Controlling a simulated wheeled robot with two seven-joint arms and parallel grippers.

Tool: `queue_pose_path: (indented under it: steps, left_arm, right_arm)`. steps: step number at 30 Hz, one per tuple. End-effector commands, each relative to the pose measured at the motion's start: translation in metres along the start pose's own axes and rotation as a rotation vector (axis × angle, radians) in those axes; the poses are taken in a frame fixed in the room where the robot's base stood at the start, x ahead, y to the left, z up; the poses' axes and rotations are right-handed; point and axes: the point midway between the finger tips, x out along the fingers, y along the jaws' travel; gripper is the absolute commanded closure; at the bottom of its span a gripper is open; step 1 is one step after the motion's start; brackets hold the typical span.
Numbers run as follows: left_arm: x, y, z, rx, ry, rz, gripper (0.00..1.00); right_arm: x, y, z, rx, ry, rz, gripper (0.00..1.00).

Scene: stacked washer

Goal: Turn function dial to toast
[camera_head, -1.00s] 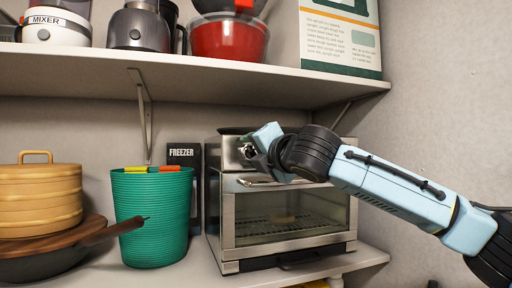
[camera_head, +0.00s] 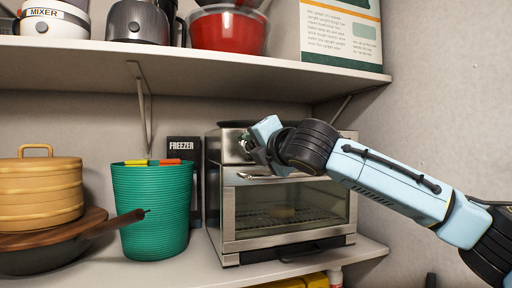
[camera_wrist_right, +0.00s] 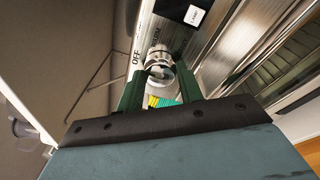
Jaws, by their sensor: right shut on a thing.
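The toaster oven (camera_head: 300,245) stands on the lower shelf, with its glass door (camera_head: 290,205) closed. My right gripper (camera_head: 248,148) is at the upper left of its front, and it hides the dial in the head view. In the right wrist view, a metallic dial (camera_wrist_right: 159,58) sits between the two green fingers of my right gripper (camera_wrist_right: 158,78), which is shut on it. An "OFF" label (camera_wrist_right: 136,57) shows beside the dial. Which mark the dial points to is too small to tell. My left gripper is not in view.
A green ribbed bin (camera_head: 152,215), a pan (camera_head: 60,255) and stacked yellow containers (camera_head: 40,195) stand left of the oven. The upper shelf (camera_head: 200,75) runs above, with a red bowl (camera_head: 225,33) and a box (camera_head: 340,35). A wall (camera_head: 450,100) is at the right.

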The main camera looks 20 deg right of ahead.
Motion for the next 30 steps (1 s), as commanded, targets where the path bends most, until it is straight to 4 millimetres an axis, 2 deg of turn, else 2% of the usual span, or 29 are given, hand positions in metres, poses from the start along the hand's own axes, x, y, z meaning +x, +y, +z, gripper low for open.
queue_pose_path:
  steps: [8,30]
  left_arm:
    - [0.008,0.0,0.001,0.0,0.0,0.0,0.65]
    - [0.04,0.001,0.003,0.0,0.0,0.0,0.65]
  right_arm:
    - [0.0,-0.002,-0.002,0.156,-0.01,0.017,0.86]
    - [0.001,-0.004,-0.005,0.844,-0.061,0.091,0.86]
